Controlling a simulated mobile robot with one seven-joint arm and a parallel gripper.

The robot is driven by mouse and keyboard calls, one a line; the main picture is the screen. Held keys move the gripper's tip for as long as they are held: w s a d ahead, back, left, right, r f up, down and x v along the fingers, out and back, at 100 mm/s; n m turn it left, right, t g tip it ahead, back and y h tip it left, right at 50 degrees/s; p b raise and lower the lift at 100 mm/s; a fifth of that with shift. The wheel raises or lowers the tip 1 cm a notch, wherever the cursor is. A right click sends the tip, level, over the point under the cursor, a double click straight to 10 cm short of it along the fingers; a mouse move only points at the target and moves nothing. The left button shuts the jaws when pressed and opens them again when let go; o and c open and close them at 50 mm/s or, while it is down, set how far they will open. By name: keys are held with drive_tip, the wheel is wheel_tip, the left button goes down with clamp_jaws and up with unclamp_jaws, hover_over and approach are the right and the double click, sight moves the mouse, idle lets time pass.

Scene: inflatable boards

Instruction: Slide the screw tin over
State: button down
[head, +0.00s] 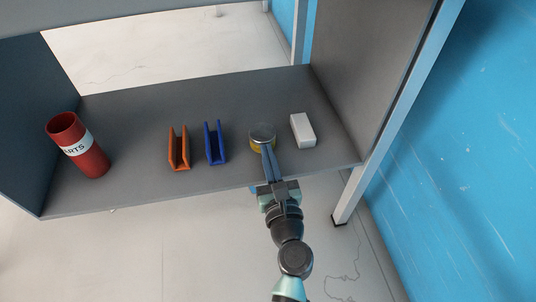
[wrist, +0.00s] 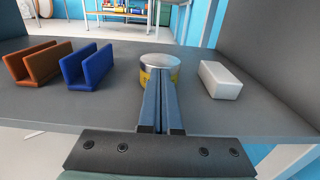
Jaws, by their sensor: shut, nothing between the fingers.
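The screw tin (head: 262,133) is a short round tin with a silvery top and a yellow band. It stands on the grey shelf between the blue holder and the white block. In the wrist view the tin (wrist: 160,68) is straight ahead, its lower front partly hidden by my fingers. My gripper (head: 269,153) is shut and empty, its blue fingers reaching over the shelf's front edge to the near side of the tin. In the wrist view the fingertips (wrist: 159,85) overlap the tin; I cannot tell whether they touch it.
On the shelf (head: 230,177), a white block (head: 302,130) stands close right of the tin. A blue slotted holder (head: 215,143) and an orange one (head: 179,149) stand to the left, then a red cylinder (head: 78,146) labelled "ARTS". Side walls close both ends. Shelf behind the tin is clear.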

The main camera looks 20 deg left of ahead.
sight(265, 141)
drive_tip(key=shift+x, duration=1.8)
